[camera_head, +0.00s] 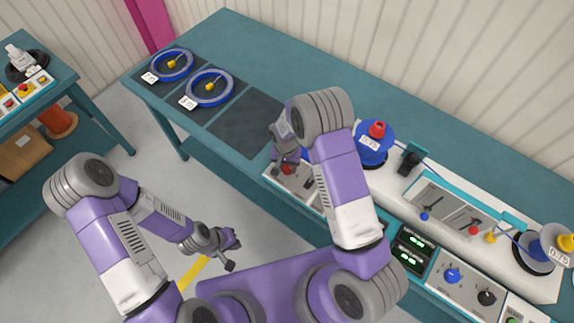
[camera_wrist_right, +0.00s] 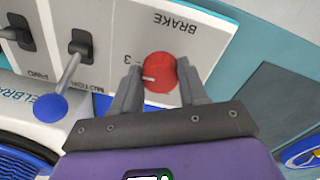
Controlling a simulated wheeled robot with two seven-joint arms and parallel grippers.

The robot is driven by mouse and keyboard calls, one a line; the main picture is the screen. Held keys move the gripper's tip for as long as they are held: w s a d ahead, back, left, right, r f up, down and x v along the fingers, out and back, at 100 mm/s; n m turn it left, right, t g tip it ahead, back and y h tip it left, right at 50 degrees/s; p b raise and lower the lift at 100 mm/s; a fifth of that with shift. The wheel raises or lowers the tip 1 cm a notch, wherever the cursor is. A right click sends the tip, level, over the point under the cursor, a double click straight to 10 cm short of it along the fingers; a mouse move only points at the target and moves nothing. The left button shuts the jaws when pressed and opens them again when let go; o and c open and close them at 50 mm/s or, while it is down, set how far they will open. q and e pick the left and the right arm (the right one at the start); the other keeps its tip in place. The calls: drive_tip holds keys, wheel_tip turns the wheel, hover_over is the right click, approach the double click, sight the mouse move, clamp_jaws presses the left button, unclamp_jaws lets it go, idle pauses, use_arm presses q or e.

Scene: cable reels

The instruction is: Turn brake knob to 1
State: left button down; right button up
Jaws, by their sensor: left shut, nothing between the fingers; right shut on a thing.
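The red brake knob (camera_wrist_right: 160,74) sits on a white panel below the upside-down word BRAKE in the right wrist view. Its white pointer line faces left in that view, a little below the mark and upside-down 3 (camera_wrist_right: 127,59). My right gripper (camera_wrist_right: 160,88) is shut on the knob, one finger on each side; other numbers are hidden. In the head view the knob (camera_head: 286,169) shows small, under my right gripper (camera_head: 288,159). My left gripper (camera_head: 230,262) is shut and empty, low over the floor, away from the bench.
Beside the knob are a blue-tipped lever (camera_wrist_right: 50,107) marked MOTOR and another dark switch (camera_wrist_right: 16,34). Blue reel rings (camera_head: 210,88) lie on dark mats at the bench's left. A blue reel (camera_head: 373,142) stands right of my right arm. The bench's back strip is clear.

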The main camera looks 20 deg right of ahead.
drive_tip(key=shift+n, duration=0.3)
drive_tip(key=shift+n+b, duration=0.7)
drive_tip(key=shift+n, duration=0.3)
drive_tip(key=n+b, duration=0.1)
drive_tip(key=n, duration=0.2)
drive_tip(key=shift+d+n, duration=0.1)
drive_tip(key=shift+n, duration=0.2)
drive_tip(key=n+b, duration=0.1)
drive_tip(key=n, duration=0.2)
drive_tip(key=shift+d+n+b, duration=0.1)
drive_tip(key=shift+n+b, duration=0.2)
drive_tip(key=shift+b, duration=0.05)
drive_tip(key=n, duration=0.2)
drive_tip(key=shift+n+b, duration=0.3)
drive_tip(key=shift+n, duration=0.1)
drive_tip(key=n, duration=0.5)
drive_tip(key=shift+d+t, duration=0.15)
drive_tip(key=shift+t, duration=0.15)
drive_tip(key=n, duration=0.6)
drive_tip(key=shift+w, duration=0.15)
